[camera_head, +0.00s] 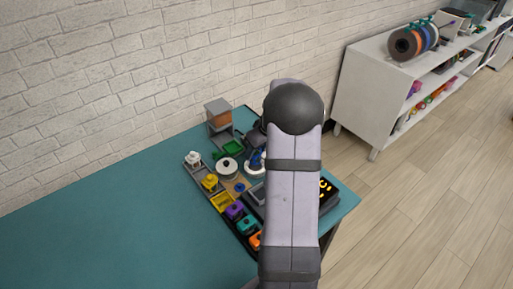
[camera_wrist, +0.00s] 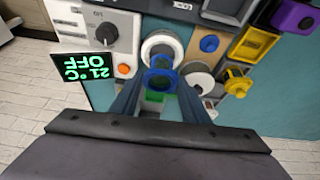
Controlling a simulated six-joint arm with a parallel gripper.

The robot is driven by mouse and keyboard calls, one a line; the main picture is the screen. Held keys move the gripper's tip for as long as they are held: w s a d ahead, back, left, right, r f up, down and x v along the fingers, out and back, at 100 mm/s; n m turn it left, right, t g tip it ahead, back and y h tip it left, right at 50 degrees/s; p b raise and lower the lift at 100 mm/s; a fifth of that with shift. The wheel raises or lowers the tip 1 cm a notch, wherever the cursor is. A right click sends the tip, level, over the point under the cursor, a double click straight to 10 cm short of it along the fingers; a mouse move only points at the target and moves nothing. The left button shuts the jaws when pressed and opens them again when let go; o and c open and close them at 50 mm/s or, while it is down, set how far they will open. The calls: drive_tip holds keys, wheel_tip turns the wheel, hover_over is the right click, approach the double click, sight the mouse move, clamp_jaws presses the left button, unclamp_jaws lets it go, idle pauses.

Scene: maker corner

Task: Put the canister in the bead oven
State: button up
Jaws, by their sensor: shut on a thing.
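My gripper (camera_wrist: 161,98) is shut on a canister with a blue rim (camera_wrist: 161,78), low in the middle of the wrist view. The canister is in front of a pale round ring (camera_wrist: 161,46), apparently the well of the bead oven; I cannot tell the gap between them. The oven's grey-white front (camera_wrist: 121,45) carries a dial, an orange button and a black display reading 21 °C OFF.
A white disc (camera_head: 227,168), a yellow knobbed piece (camera_head: 210,182) and purple (camera_head: 235,210), teal (camera_head: 247,224) and orange (camera_head: 256,240) pieces crowd the table around it. A grey-and-orange box (camera_head: 218,113) stands by the wall. The left of the teal table (camera_head: 110,225) is clear.

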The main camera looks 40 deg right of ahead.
sight(256, 157)
drive_tip(key=shift+f+b, duration=1.25)
drive_tip(key=shift+f, duration=0.35)
drive_tip(key=shift+f+b, duration=0.5)
drive_tip(key=shift+b, duration=0.1)
drive_tip(key=o, duration=1.2)
drive_tip(key=shift+c, duration=0.2)
drive_tip(key=shift+r, duration=0.15)
drive_tip(key=shift+r+p, duration=2.3)
drive_tip(key=shift+r, duration=1.1)
